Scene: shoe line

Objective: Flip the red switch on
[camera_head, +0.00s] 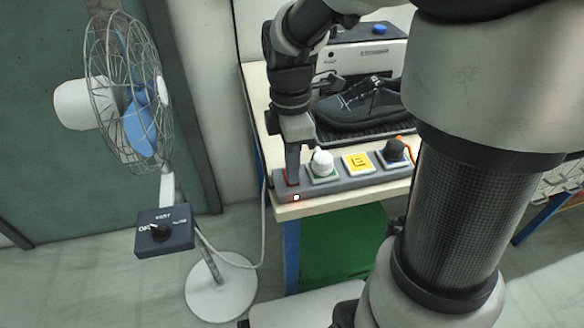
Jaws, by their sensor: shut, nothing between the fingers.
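A grey power strip (340,181) lies along the front edge of the table. My gripper (292,180) is shut and empty, pointing down with its fingertips at the strip's left end. A little reddish colour shows at the fingertips, where the red switch seems to be; the fingers hide most of it. I cannot tell which way the switch is tilted, or whether the fingers touch it. A small red light (296,197) glows on the strip's front face just below the fingertips.
A white plug (322,163), a yellow-covered socket (358,162) and a dark plug (394,151) sit along the strip. A black shoe (357,104) stands behind them. A fan (127,95) with a control box (165,231) stands left of the table (300,208).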

